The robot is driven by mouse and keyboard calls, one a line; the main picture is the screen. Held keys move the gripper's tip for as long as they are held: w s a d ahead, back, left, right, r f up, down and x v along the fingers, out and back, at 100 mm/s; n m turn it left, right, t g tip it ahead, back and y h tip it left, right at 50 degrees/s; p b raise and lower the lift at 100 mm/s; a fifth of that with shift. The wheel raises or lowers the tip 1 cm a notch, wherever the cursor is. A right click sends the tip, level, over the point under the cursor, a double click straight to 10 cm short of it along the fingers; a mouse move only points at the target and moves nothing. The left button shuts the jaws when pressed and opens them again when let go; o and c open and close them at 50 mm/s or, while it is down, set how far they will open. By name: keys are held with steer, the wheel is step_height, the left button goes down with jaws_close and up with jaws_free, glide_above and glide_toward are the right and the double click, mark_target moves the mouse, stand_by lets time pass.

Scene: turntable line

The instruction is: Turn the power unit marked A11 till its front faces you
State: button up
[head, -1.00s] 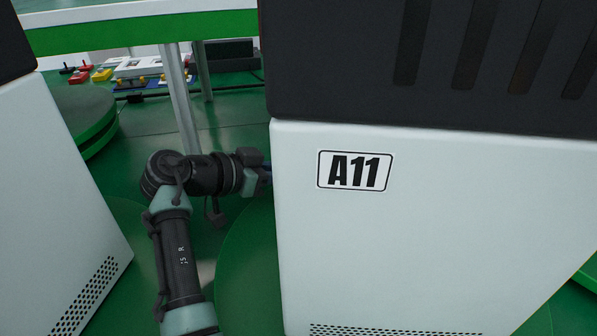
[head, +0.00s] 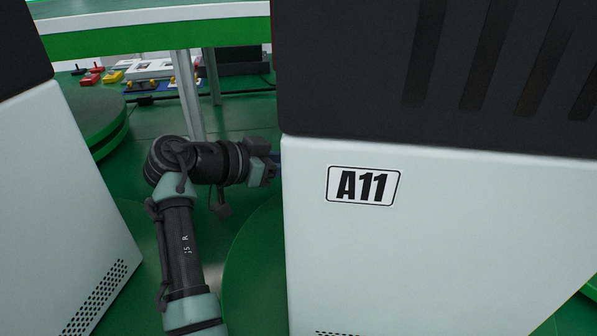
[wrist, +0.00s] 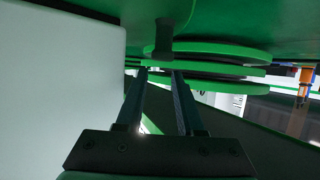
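The power unit marked A11 (head: 440,240) is a tall box with a white lower body and a black slotted top. Its A11 label (head: 363,185) is on the side facing my head camera. It stands over a round green turntable (head: 255,265). My gripper (wrist: 159,71) is at the unit's left edge in the head view, its fingertips hidden behind that edge. A pale panel (wrist: 60,90), likely the unit's side, lies left of the fingers; contact cannot be told.
Another white and black unit (head: 60,200) stands close at the left. An empty green turntable (head: 95,118) is behind it. A green-edged table (head: 150,35) crosses the back. Stacked green discs (wrist: 210,58) show ahead in the wrist view.

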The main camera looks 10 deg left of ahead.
step_height(320, 180, up, 7)
steer(key=shift+f+p, duration=0.1)
steer(key=shift+p, duration=0.45)
